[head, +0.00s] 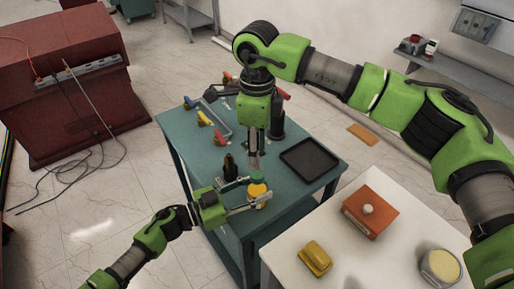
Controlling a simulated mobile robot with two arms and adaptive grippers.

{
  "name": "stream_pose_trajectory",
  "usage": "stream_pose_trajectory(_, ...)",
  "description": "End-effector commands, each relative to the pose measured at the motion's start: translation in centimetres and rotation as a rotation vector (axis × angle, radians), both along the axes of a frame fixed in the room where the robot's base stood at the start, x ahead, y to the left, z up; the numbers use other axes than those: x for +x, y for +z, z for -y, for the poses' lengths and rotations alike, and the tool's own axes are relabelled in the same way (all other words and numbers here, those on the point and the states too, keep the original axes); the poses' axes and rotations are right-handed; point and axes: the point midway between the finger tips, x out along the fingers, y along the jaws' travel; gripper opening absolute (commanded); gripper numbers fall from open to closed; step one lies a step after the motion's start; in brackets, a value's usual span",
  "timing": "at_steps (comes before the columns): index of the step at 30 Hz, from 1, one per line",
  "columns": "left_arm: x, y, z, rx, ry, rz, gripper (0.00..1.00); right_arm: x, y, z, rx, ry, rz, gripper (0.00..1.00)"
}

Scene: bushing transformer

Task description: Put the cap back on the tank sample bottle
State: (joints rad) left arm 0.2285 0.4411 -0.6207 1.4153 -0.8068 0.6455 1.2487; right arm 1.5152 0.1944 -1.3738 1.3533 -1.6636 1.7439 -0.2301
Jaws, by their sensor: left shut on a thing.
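An amber bottle (257,192) stands near the front of the teal table. A green cap (258,177) shows at its top; I cannot tell whether it is seated on the neck or held just above it. My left gripper (257,198) comes in from the left and is shut around the amber bottle. My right gripper (255,164) points down from above, its fingertips at the green cap. Its fingers look close together, but whether they grip the cap is too small to tell. A dark bottle (230,166) stands to the left.
The teal table (293,196) also holds a black tray (309,160) and several valves with coloured handles (204,119). The white table (352,262) in front carries an orange box (370,211), a yellow object (315,258) and a round container (440,266). A red cabinet (70,60) stands far left.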

Motion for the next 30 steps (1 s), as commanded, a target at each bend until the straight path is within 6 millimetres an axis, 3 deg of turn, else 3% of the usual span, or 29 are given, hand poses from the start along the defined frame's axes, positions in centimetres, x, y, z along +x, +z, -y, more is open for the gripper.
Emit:
stream_pose_trajectory(14, 0.0, -0.1, 0.0, 0.0, 0.0, -0.001, 0.0, 0.0, 0.0, 0.0, 0.0, 0.039, -0.001, 0.39)
stream_pose_trajectory(30, 0.0, 0.0, 0.0, 0.0, 0.0, -0.001, 0.0, -0.1, -7.0, 0.0, 0.001, 0.037, -0.003, 0.39)
